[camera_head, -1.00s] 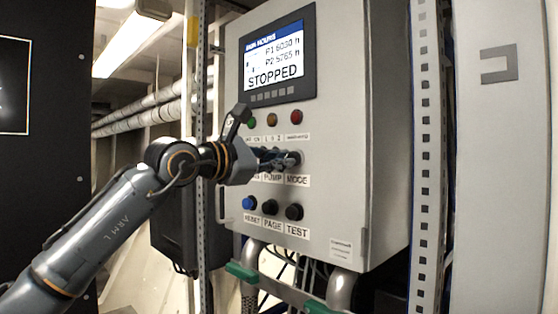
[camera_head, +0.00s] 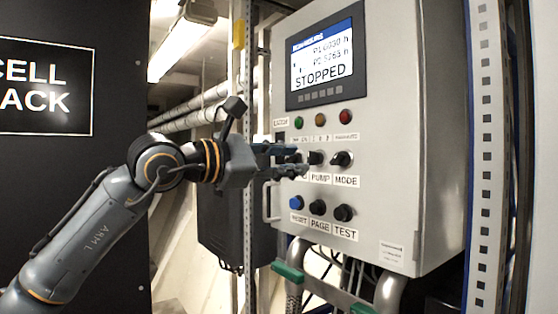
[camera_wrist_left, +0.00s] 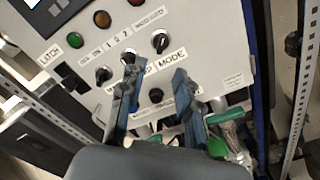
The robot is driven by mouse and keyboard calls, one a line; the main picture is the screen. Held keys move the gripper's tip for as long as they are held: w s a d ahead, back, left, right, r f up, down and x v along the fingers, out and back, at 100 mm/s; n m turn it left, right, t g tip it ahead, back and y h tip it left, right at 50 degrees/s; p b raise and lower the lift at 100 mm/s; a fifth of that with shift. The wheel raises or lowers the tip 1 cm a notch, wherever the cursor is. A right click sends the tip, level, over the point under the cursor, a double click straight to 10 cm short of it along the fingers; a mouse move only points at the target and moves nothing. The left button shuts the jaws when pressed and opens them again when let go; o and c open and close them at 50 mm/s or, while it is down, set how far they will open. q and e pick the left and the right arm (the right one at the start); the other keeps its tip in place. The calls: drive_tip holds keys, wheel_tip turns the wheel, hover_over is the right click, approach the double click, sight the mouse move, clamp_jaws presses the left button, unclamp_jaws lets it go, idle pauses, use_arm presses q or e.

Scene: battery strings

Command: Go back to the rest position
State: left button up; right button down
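My left arm comes in from the left in the head view, and its gripper (camera_head: 290,160) is in front of the left part of the grey control panel (camera_head: 410,140), level with the row of selector knobs. In the left wrist view the two blue fingers of the left gripper (camera_wrist_left: 150,95) stand apart with nothing between them. The MODE knob (camera_head: 342,159) and the PUMP knob (camera_head: 316,158) show to the right of the fingers in the head view. The leftmost knob of that row is partly hidden by the fingers. My right gripper does not show.
The panel's screen (camera_head: 325,62) reads STOPPED. Below the knobs are a blue RESET button (camera_head: 296,203) and black PAGE (camera_head: 317,208) and TEST (camera_head: 344,213) buttons. Pipes with green handles (camera_head: 288,271) are under the box. A black cabinet (camera_head: 70,100) stands at left.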

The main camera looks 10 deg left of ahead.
use_arm(q)
drive_tip(key=shift+v, duration=1.05)
drive_tip(key=shift+d, duration=0.1)
